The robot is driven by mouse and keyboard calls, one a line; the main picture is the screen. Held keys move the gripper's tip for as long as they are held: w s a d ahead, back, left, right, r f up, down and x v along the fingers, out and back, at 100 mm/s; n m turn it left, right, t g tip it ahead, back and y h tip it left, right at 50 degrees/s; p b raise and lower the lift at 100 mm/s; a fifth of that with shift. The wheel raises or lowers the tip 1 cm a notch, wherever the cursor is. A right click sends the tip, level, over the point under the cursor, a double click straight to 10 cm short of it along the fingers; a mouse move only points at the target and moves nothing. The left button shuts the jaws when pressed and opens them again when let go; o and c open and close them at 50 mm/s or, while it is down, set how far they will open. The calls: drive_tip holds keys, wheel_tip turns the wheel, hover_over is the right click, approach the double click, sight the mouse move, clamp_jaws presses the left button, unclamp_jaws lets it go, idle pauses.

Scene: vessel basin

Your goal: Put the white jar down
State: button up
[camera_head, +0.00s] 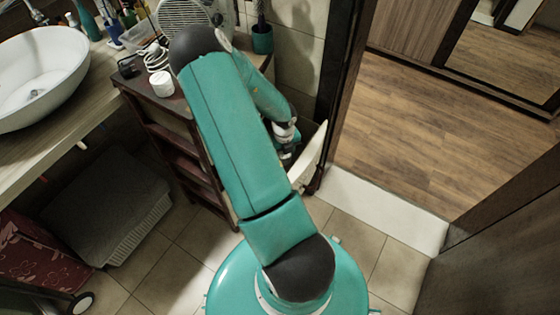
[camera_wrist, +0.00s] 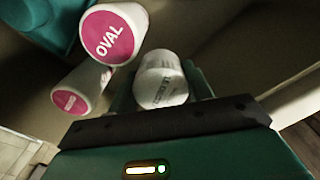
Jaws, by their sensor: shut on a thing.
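The white jar (camera_wrist: 161,80) shows in the wrist view with grey print on its round face. My gripper (camera_wrist: 162,72) is shut on it, with a dark green finger on either side. In the head view my gripper (camera_head: 287,150) hangs low behind my arm, beside the dark shelf unit; the jar in it cannot be made out there. Whether the jar touches anything below cannot be told.
Two white containers with pink ends, one marked OVAL (camera_wrist: 113,35), the other (camera_wrist: 70,102) lower, are close left of the jar. A dark shelf unit (camera_head: 178,143) carries another small white container (camera_head: 162,83). A white panel (camera_head: 312,160) stands by the gripper. Tiled floor (camera_head: 170,262) is partly clear.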

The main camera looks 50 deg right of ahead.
sight(283, 163)
drive_tip(key=shift+f, duration=2.65)
drive_tip(key=shift+f, duration=0.35)
drive_tip(key=shift+f, duration=0.3)
drive_tip(key=o, duration=1.1)
drive_tip(key=shift+r, duration=0.1)
wheel_tip(283, 163, up, 13)
drive_tip(key=shift+r, duration=0.1)
